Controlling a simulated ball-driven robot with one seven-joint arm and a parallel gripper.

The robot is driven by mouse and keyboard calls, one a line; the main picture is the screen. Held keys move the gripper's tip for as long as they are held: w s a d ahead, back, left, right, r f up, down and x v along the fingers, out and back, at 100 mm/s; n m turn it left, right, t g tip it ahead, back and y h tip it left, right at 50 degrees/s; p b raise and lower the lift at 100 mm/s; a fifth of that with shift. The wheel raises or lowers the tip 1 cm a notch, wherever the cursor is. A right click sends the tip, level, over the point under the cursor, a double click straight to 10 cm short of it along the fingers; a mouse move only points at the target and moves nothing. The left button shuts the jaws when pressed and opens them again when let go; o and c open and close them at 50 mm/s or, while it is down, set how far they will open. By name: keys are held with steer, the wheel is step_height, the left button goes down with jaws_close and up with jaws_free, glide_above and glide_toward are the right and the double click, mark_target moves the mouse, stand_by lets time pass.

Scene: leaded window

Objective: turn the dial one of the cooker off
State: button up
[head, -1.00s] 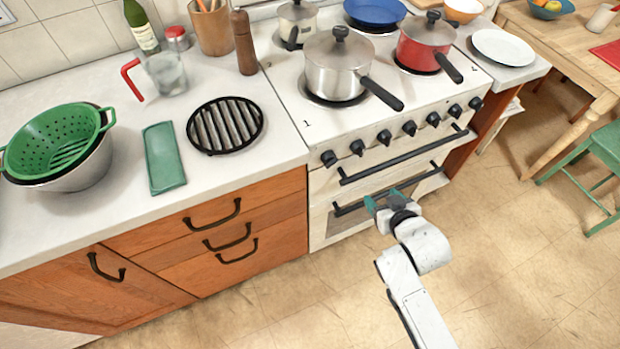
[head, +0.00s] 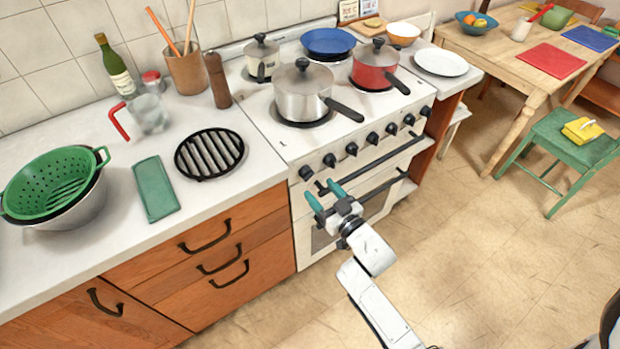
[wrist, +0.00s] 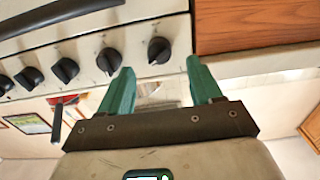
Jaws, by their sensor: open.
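The cooker (head: 300,222) is cream, with a row of black dials along its front edge. The leftmost dial (head: 306,172), nearest the wooden drawers, appears to be dial one; a small "1" is on the hob above it. In the wrist view this dial (wrist: 159,50) shows beyond my fingertips, in the gap between them, apart from both. I cannot tell its setting. My gripper (head: 321,188) is open and empty, with teal fingers pointing at the cooker front just below the dials. It also shows in the wrist view (wrist: 162,65).
A dark oven handle bar (head: 375,162) runs across the cooker front, close to my fingers. A steel pan (head: 303,92) and a red pan (head: 374,68) stand on the hob with handles toward the front. Wooden drawers (head: 222,250) are at left; the floor (head: 470,250) at right is clear.

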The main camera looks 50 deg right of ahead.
mark_target(310, 178)
steer(key=x, duration=0.5)
steer(key=shift+w+d, duration=0.1)
steer(key=shift+w, duration=0.25)
steer(key=c, duration=1)
